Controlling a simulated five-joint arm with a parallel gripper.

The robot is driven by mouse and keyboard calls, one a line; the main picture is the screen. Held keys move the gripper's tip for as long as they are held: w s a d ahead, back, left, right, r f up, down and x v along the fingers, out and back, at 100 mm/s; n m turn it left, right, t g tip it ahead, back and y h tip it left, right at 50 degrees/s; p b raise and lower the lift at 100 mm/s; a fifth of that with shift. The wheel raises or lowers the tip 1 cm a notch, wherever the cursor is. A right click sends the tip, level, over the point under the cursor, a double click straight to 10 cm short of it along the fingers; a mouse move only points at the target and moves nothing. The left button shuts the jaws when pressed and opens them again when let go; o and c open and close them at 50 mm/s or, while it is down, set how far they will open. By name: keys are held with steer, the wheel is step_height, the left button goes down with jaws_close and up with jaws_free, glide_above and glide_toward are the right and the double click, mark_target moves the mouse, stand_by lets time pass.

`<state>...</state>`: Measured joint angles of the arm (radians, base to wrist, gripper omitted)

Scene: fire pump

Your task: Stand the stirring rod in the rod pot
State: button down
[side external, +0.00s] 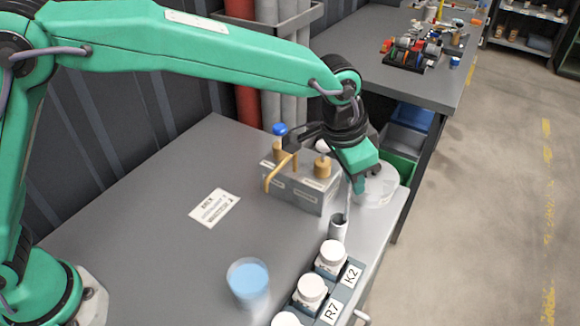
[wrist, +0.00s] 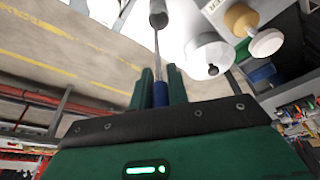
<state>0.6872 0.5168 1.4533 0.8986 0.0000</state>
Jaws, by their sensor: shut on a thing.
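The stirring rod is thin and pale, and my gripper (side external: 357,182) is shut on its upper end. In the wrist view the gripper (wrist: 160,85) holds a blue part of the rod, and the shaft (wrist: 157,48) runs away from the fingers. The rod pot is a narrow grey tube (side external: 338,230) standing near the table's right edge, just below the gripper. In the wrist view the rod's far end reaches the mouth of the pot (wrist: 158,14). I cannot tell whether the tip is inside the mouth or just over it.
A grey block with brass fittings (side external: 300,182) stands left of the gripper. A clear dish (side external: 378,188) is close on the right. White-capped bottles (side external: 332,255) stand in front of the pot. A cup of blue liquid (side external: 248,280) is at the front. The table's left middle is mostly clear.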

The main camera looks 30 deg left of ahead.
steer(key=shift+f, duration=0.15)
steer(key=c, duration=1.4)
jaws_free()
steer(key=shift+o, duration=0.2)
steer(key=shift+r, duration=0.5)
steer(key=v, duration=1.2)
steer(key=shift+r, duration=0.1)
